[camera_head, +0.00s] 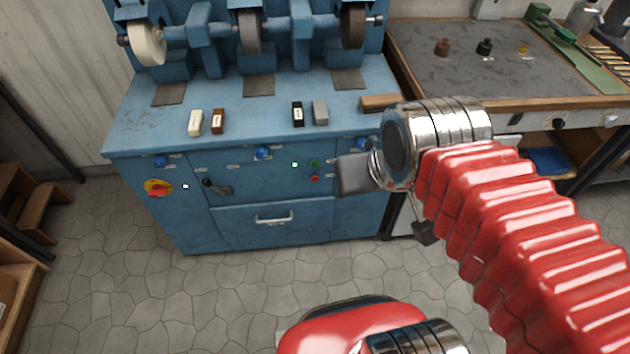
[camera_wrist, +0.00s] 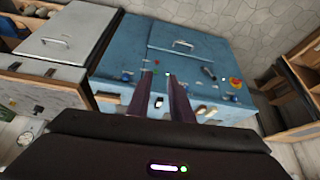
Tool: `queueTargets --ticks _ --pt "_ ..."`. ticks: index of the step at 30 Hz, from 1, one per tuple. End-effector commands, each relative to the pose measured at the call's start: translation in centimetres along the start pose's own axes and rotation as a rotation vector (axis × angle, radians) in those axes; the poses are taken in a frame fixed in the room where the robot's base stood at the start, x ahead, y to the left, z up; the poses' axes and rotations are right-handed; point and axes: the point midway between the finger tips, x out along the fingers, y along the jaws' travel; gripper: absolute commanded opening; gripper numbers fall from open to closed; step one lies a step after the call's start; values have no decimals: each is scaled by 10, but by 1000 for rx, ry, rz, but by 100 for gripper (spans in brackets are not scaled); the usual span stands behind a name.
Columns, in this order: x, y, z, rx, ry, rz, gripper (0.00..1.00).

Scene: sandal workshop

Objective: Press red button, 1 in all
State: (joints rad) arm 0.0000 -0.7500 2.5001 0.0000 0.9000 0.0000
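A small red button (camera_head: 315,178) sits on the front panel of the blue grinding machine (camera_head: 262,222), just below a green button (camera_head: 314,163). My gripper (camera_head: 350,174) is in front of the panel, a little right of the red button in the head view. Its tips are apart from each other in the wrist view (camera_wrist: 160,76), with nothing between them.
A lever (camera_head: 217,187), blue knobs (camera_head: 263,152) and a small lit green lamp (camera_head: 295,165) are on the same panel. A drawer with a handle (camera_head: 273,219) is below. Small blocks (camera_head: 298,114) lie on the machine top. A workbench (camera_head: 470,60) stands right. The floor in front is clear.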

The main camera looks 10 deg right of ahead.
Motion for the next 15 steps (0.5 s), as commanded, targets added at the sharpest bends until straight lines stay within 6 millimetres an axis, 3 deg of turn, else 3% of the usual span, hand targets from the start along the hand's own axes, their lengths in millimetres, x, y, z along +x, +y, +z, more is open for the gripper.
queueTargets --ticks 8,15 --pt "0 0 0 0 0 0 0" --pt "0 0 0 0 0 0 0"
